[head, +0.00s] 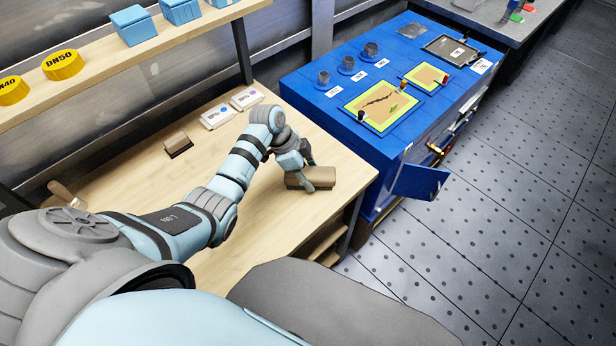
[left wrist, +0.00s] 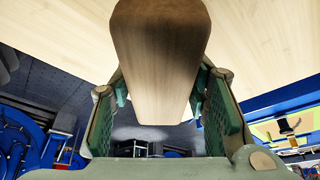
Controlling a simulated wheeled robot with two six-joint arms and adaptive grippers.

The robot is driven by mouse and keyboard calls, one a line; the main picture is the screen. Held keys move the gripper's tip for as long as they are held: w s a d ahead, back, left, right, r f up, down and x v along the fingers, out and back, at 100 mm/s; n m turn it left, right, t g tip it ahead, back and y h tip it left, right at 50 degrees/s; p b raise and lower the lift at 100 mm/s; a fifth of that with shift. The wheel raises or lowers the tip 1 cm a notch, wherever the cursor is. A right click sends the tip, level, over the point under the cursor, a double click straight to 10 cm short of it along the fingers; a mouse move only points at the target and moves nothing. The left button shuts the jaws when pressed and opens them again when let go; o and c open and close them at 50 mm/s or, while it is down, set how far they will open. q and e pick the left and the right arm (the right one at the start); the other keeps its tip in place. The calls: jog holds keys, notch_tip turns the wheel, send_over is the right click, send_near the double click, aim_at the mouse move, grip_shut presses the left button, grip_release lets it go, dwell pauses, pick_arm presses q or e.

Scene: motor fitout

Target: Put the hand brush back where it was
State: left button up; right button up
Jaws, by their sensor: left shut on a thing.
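My left gripper (head: 308,176) reaches down over the right end of the wooden bench. It is shut on the hand brush (head: 322,178), a light brown wooden block. In the left wrist view the hand brush (left wrist: 160,60) runs between the two green-padded fingers (left wrist: 165,110). Its bristles are not clearly visible. The brush is at or just above the bench top; I cannot tell whether it touches. My right gripper is not in view.
A wooden-handled tool (head: 66,192) lies at left. A blue cabinet (head: 310,95) adjoins the bench at right. The bench middle is clear.

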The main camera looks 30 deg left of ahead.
pick_arm(q)
jog(key=shift+w+f, duration=0.15)
jog(key=shift+f, duration=0.1)
jog(key=o, duration=1.2)
jog(key=shift+o, duration=0.2)
jog(key=p+v, duration=0.2)
jog(key=v, duration=1)
jog(key=shift+r, duration=0.15)
jog(key=shift+d, duration=0.1)
